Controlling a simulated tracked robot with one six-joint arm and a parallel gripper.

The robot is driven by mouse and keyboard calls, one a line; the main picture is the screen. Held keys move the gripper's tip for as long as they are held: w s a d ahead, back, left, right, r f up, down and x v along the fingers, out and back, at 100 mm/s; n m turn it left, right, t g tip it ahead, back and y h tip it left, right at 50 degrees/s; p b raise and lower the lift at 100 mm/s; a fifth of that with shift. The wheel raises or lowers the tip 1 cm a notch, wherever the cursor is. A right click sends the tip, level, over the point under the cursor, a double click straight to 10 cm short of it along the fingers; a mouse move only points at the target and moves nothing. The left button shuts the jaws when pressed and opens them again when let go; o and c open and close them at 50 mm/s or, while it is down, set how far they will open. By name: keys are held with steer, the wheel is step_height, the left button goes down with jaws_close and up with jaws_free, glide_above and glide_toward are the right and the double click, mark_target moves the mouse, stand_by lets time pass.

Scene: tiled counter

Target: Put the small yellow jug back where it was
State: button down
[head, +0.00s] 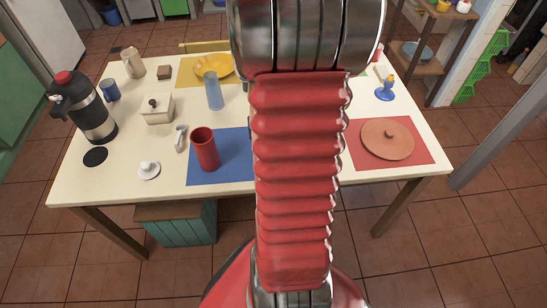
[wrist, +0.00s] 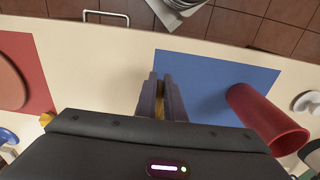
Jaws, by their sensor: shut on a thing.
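In the wrist view my gripper (wrist: 161,82) points down over the counter, at the left edge of the blue mat (wrist: 215,62). Its two dark fingers are close together, with a narrow strip of yellow between them. This is the small yellow jug (wrist: 159,106), mostly hidden by the fingers and the gripper body. I cannot tell whether it touches the counter. In the head view my red arm covers the gripper and the jug.
A red cup (head: 205,149) stands on the blue mat, right of my gripper in the wrist view. A red mat (head: 420,152) carries a terracotta disc (head: 387,138). A clear blue glass (head: 214,91) and white lidded box (head: 158,109) stand farther back. Bare counter lies between the mats.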

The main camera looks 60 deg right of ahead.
steer(key=shift+f, duration=0.1)
steer(key=shift+f, duration=1.8)
steer(key=c, duration=1.8)
jaws_free()
steer(key=shift+c, duration=0.2)
step_height(320, 180, up, 12)
steer(key=shift+s+a, duration=0.2)
steer(key=shift+a, duration=0.05)
